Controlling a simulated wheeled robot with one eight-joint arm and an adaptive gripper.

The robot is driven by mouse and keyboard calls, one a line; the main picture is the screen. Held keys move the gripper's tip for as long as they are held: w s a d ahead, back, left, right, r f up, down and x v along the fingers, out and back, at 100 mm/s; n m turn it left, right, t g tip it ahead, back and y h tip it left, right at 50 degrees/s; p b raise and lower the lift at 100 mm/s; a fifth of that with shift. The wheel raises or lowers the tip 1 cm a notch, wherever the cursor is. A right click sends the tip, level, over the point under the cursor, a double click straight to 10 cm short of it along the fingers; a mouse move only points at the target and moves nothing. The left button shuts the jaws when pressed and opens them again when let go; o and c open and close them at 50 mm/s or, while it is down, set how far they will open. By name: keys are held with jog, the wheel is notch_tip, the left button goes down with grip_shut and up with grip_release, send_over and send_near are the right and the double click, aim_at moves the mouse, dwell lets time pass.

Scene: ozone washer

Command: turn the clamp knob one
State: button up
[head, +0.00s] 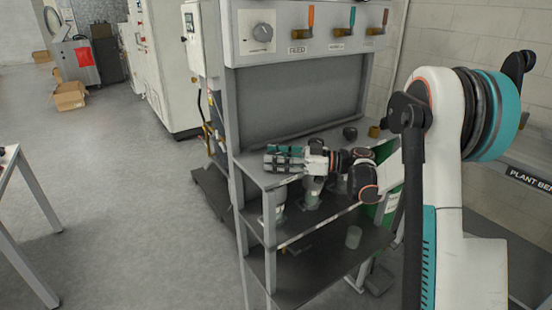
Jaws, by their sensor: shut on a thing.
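My gripper (270,160) reaches in from the right and lies nearly level, low over the front left part of the grey bench top, with its fingers pointing left. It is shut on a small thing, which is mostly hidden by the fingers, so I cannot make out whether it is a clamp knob. No clamp knob is clearly visible in the head view. The bench panel (282,48) has a round grey dial (262,33) at its left, well above my gripper.
A dark round object (350,133) and a brass piece (374,131) sit at the back. Grey cylinders (312,190) stand below.

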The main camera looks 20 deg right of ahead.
jog(key=o, duration=1.1)
jog(key=shift+a, duration=0.1)
jog(key=v, duration=1.2)
